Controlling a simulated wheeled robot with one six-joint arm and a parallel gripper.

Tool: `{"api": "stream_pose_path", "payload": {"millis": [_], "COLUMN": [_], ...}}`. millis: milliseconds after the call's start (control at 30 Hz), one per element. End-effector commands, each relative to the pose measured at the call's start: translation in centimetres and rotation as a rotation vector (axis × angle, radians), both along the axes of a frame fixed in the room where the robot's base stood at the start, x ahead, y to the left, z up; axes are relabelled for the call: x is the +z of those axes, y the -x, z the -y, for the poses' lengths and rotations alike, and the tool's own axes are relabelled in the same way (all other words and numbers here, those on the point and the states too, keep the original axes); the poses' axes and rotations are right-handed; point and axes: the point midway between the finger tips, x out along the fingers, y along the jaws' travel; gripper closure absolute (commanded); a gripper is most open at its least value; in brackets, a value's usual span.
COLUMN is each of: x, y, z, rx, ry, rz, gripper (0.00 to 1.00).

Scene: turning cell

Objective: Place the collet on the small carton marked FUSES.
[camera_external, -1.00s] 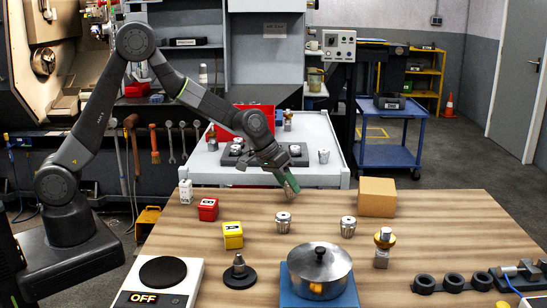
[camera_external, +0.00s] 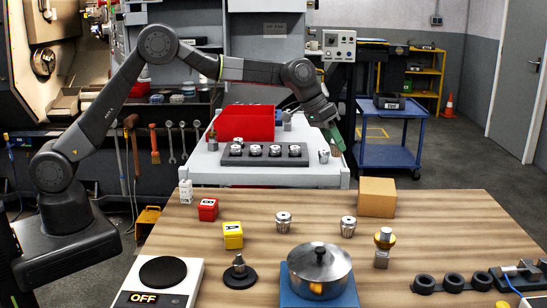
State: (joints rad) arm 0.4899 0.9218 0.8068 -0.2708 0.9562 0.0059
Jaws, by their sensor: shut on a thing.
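My gripper (camera_external: 336,144) is raised over the right side of the grey cart, above the wooden table. It is shut on a small tan thing (camera_external: 337,149), mostly hidden by the green fingers and too small to identify. Silvery collets stand on the table, one in the middle (camera_external: 283,222) and one to its right (camera_external: 348,227). Another similar collet (camera_external: 323,156) stands on the cart, just left of my gripper. Several more sit in a dark rack (camera_external: 265,160). No FUSES lettering is legible; a plain brown carton (camera_external: 377,198) stands on the table's back right.
A red bin (camera_external: 246,122) stands behind the rack. On the table are a small white block (camera_external: 186,192), red (camera_external: 208,209) and yellow (camera_external: 233,236) lettered cubes, a hotplate (camera_external: 161,275), a lidded pot (camera_external: 320,268) and a brass-collared part (camera_external: 384,247). The back middle is clear.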

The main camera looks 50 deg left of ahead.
Motion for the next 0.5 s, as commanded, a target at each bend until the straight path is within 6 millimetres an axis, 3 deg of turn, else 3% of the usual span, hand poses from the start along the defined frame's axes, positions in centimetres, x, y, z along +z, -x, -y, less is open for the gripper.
{"api": "stream_pose_path", "payload": {"millis": [233,500], "x": [1.9,2.9], "y": [-2.6,-3.8], "z": [4.4,7.5], "rx": [-0.124,-0.235], "ry": [-0.017,-0.036], "rz": [0.011,0.025], "gripper": [0.98,0.98]}}
